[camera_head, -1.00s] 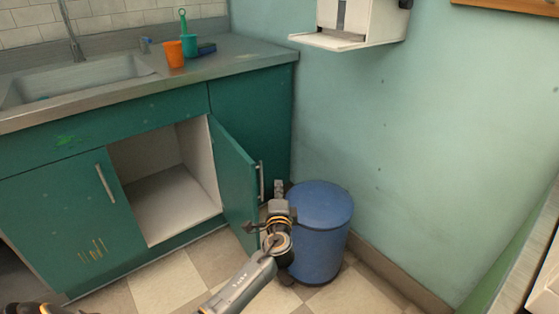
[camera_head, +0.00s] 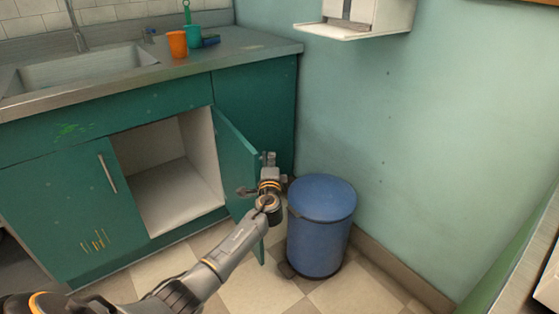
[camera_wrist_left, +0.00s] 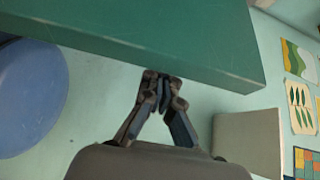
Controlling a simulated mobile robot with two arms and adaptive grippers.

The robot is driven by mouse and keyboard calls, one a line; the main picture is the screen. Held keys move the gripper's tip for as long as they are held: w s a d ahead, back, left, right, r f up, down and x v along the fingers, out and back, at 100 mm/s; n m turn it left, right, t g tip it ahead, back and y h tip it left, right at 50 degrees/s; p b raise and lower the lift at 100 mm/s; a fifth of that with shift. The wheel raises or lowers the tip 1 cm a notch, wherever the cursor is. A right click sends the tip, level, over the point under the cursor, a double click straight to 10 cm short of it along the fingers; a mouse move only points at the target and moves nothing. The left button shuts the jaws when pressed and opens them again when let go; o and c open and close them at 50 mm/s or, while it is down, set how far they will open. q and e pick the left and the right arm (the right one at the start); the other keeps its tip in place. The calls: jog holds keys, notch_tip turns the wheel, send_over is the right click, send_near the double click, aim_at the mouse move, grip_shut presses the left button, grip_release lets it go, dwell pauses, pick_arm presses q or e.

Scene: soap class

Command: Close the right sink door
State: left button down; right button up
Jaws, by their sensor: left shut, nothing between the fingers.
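The right sink door (camera_head: 235,158) is a teal panel standing open, jutting out from the cabinet toward me. My left gripper (camera_head: 268,158) is shut and empty on the outer, right side of this door. In the left wrist view the shut fingertips (camera_wrist_left: 163,78) are at the lower edge of the green door panel (camera_wrist_left: 150,35); I cannot tell whether they touch it. The door's handle is hidden behind the gripper. The open compartment (camera_head: 175,195) behind the door shows a pale, empty interior. My right gripper is out of view.
A blue bin (camera_head: 322,230) stands on the floor just right of the gripper, near the wall. The left cabinet door (camera_head: 75,215) is shut. On the counter (camera_head: 240,45) are an orange cup (camera_head: 177,44) and a green cup (camera_head: 193,38). Tiled floor lies in front.

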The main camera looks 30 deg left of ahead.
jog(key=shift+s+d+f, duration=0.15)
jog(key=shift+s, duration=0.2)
